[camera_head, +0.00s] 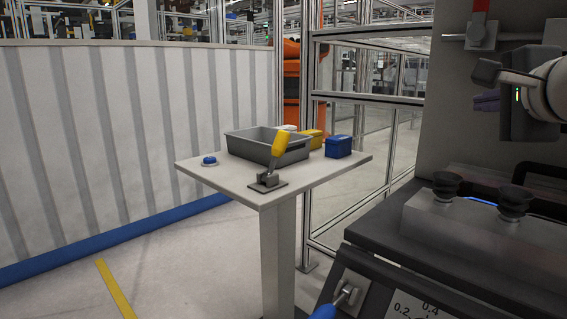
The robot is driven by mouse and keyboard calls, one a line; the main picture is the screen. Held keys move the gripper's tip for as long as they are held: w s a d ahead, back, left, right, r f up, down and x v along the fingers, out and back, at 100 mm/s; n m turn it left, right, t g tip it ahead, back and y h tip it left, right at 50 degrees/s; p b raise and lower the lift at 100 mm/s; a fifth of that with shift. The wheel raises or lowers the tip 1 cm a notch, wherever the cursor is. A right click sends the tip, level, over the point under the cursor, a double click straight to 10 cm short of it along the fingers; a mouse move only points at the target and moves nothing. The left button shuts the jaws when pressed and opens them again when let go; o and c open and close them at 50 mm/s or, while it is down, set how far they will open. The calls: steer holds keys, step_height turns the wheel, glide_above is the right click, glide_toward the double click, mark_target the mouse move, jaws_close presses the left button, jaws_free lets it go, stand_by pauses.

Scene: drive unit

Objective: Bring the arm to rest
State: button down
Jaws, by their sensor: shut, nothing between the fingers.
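My gripper (487,102) is at the upper right, at the end of my pale, rounded arm link. Its dark body has a small green light, and its small purplish fingers point left. The fingers look shut with nothing between them, though they are small and dim here. It is raised above the dark machine top and apart from the small table. The rest of my arm runs out of the picture at the right edge.
Machine knobs (515,201) stand below my gripper. Floor at the left is clear.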

steer(key=s+a+f+n+g+y, duration=0.1)
steer(key=a+f+n+g+y, duration=0.15)
steer(key=a+f+n, duration=0.6)
steer(key=s+a+f+n+g+y, duration=0.1)
steer(key=s+a+f+n+g, duration=0.15)
steer(key=a+f, duration=0.75)
steer(key=s+f+n+g, duration=0.2)
steer(key=s+f+n, duration=0.2)
steer(key=f, duration=0.6)
steer(key=s+f+n+g+h, duration=0.1)
steer(key=s+f+n, duration=0.3)
steer(key=f, duration=0.6)
steer(key=shift+s+a+g, duration=0.2)
steer(key=shift+a+g, duration=0.2)
steer(key=shift+g, duration=0.5)
